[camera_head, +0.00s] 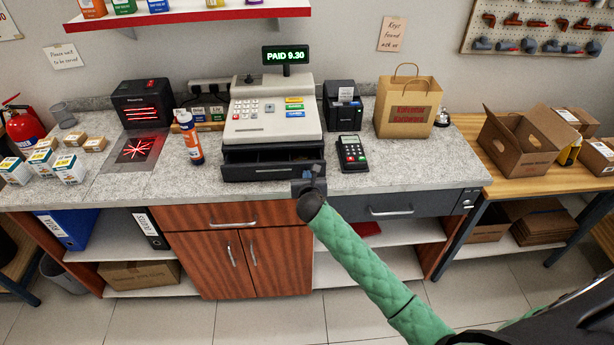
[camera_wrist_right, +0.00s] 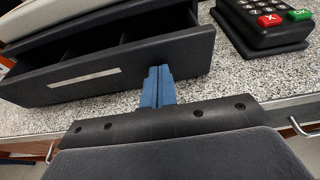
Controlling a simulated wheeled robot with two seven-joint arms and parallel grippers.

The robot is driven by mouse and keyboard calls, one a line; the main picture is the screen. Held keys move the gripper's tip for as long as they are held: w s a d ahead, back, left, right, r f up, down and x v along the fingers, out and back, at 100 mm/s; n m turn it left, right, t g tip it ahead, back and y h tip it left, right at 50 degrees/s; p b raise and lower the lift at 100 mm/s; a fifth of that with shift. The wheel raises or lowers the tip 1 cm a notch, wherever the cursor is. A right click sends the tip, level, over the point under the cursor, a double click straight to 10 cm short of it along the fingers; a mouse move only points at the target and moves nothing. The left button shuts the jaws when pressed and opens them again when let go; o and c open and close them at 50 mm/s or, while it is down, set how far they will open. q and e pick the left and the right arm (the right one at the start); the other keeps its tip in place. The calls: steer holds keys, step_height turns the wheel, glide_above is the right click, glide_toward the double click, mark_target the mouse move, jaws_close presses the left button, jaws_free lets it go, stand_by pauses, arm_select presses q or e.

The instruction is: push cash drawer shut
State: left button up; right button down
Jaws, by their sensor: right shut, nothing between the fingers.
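The black cash drawer (camera_head: 262,172) sticks out from under the beige cash register (camera_head: 275,110) on the counter, and its open top shows a dark inside. In the right wrist view the drawer front (camera_wrist_right: 120,72) has a light strip and the compartments behind it are visible. My right gripper (camera_head: 315,172) is shut and empty, in front of the right part of the drawer. Its blue fingertips (camera_wrist_right: 158,72) overlap the drawer front's right part in the wrist view; I cannot tell whether they touch it. My left gripper is out of view.
A card terminal (camera_head: 352,152) stands right of the drawer, with a receipt printer (camera_head: 342,105) behind it. A paper bag (camera_head: 405,105) is farther right. The counter's front edge runs below my right gripper.

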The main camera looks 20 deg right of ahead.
mark_target(305, 162)
steer(key=shift+w+d+r, duration=0.1)
steer(key=shift+w, duration=0.45)
steer(key=w, duration=0.2)
steer(key=w+d, duration=0.1)
steer(key=w+p, duration=0.1)
steer(key=w, duration=0.1)
steer(key=shift+w+d, duration=0.3)
steer(key=shift+d, duration=0.15)
steer(key=shift+r, duration=0.1)
steer(key=shift+w+r, duration=0.1)
